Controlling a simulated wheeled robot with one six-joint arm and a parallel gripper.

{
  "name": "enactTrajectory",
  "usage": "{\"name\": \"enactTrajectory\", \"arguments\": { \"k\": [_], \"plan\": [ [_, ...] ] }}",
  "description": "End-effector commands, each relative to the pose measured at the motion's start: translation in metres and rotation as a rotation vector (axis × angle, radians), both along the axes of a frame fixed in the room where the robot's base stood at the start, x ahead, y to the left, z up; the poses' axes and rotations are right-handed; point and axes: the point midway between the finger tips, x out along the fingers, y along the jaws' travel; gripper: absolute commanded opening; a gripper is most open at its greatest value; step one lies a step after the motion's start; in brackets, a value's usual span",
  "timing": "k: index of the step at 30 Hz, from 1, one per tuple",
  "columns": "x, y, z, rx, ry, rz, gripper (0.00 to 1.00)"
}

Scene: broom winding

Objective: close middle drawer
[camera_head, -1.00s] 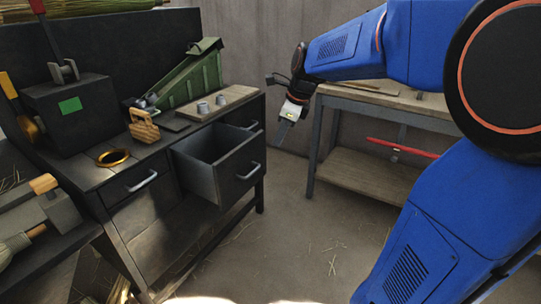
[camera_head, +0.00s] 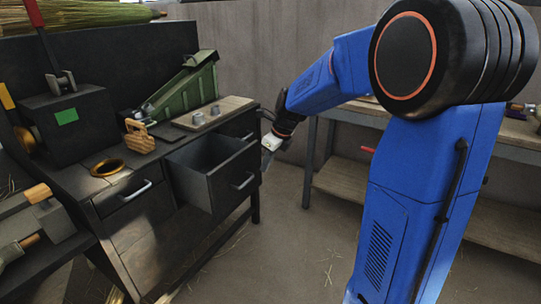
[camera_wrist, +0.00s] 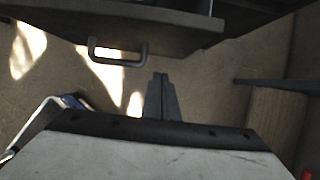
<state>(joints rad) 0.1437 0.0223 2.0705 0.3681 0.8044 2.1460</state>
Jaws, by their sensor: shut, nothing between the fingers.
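The middle drawer (camera_head: 226,184) is a dark grey drawer pulled out of the black workbench, its empty inside showing from above. Its front with a grey bar handle faces right in the head view, and the handle (camera_wrist: 117,52) shows at the upper middle left of the wrist view. My gripper (camera_head: 264,164) is just right of the drawer front in the head view, partly dark against the bench. In the wrist view my gripper (camera_wrist: 160,78) has its fingers together and empty, pointing toward the drawer, apart from the handle and to its right.
The black workbench (camera_head: 150,225) has another drawer with a handle (camera_head: 136,190) at left, which looks shut. A second table (camera_head: 345,180) is behind my arm. Floor between them is open.

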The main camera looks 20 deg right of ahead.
Motion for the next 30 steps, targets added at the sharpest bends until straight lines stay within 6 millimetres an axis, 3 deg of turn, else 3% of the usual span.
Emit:
{"name": "enactTrajectory", "arguments": {
  "k": [9, 30],
  "plan": [
    [0.029, 0.021, -0.002, -0.001, 0.001, 0.001, 0.0],
    [0.043, 0.031, -0.002, -0.001, 0.001, 0.003, 0.0]
  ]
}}
